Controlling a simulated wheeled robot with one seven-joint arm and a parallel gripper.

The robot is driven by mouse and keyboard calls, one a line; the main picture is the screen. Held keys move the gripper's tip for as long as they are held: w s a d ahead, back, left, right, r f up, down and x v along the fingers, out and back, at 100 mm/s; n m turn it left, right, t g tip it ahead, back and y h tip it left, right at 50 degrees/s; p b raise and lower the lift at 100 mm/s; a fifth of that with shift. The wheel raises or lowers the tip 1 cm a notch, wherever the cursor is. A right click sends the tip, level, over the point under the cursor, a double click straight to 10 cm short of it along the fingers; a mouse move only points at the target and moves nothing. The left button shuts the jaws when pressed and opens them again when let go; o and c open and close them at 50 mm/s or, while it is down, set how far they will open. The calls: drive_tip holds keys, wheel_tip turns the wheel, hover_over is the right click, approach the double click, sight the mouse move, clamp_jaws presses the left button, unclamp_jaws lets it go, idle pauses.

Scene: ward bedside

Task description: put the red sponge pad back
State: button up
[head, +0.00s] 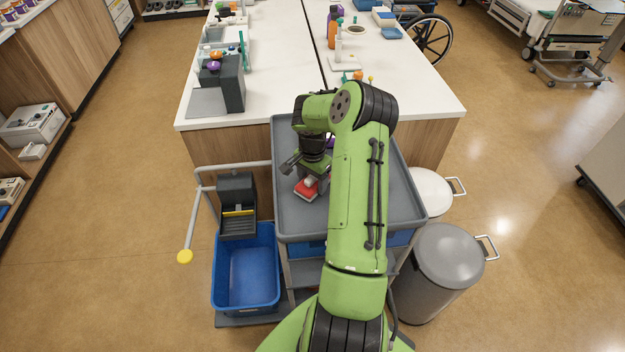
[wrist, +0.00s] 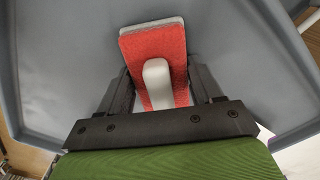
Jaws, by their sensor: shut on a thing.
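The red sponge pad (head: 306,190) is a red slab with a white handle on its top and a pale layer beneath. In the head view it is at the left part of the grey cart top (head: 290,222). In the wrist view the sponge pad (wrist: 148,44) is between the two dark fingers. My gripper (wrist: 158,95) is shut on it, with the fingers at either side. I cannot tell whether the pad touches the cart top or hangs just above it. My arm hides the cart's middle and part of its right side.
A blue mop bucket (head: 246,285) with a dark wringer (head: 238,200) stands left of the cart. Two lidded bins, a grey one (head: 448,255) and a white one (head: 428,190), stand at right. Behind is a white counter (head: 275,60) with bottles and holders. The cart top's front left is bare.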

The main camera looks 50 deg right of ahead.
drive_tip(key=o, duration=1)
drive_tip(key=shift+f, duration=0.1)
wheel_tip(320, 180, up, 12)
drive_tip(key=shift+r+p, duration=0.1)
drive_tip(key=shift+p, duration=0.55)
drive_tip(key=s+a+r+n+t+h, duration=0.25)
drive_tip(key=a+r+n, duration=0.55)
drive_tip(key=a+r, duration=0.7)
drive_tip(key=s+a+n+t, duration=0.1)
drive_tip(key=s+a+n, duration=0.2)
drive_tip(key=s+a, duration=0.2)
drive_tip(key=s+a+n+t+y, duration=0.1)
drive_tip(key=s+a+n, duration=0.2)
drive_tip(key=s+a, duration=0.2)
drive_tip(key=s+a+r+n+t+y, duration=0.1)
drive_tip(key=s+a+n, duration=0.2)
drive_tip(key=s+a, duration=0.2)
drive_tip(key=shift+s+y, duration=0.1)
drive_tip(key=shift+y, duration=0.15)
